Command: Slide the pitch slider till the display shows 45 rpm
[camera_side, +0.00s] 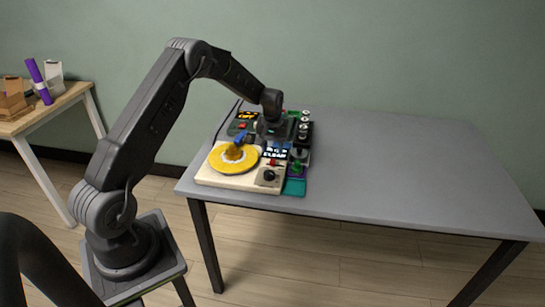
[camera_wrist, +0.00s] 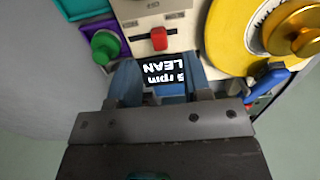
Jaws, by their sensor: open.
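The cream turntable unit (camera_side: 212,178) with a yellow platter (camera_side: 222,165) sits at the table's left end. In the wrist view, the red slider cap (camera_wrist: 159,38) stands on the cream panel just beyond my fingertips, and nothing touches it. The black display (camera_wrist: 163,70) lies between my fingers and reads upside down, with "5 rpm" and "LEAN" visible; the start of each line is hidden. The display also shows in the side view (camera_side: 275,152), too small to read. My gripper (camera_wrist: 160,72) is open and empty above the panel.
A green knob on a purple box (camera_wrist: 104,45) and a teal block (camera_wrist: 78,8) stand beside the unit. A blue tonearm part (camera_wrist: 268,82) and gold hub (camera_wrist: 292,28) rise near the platter. The right of the grey table (camera_side: 410,165) is clear.

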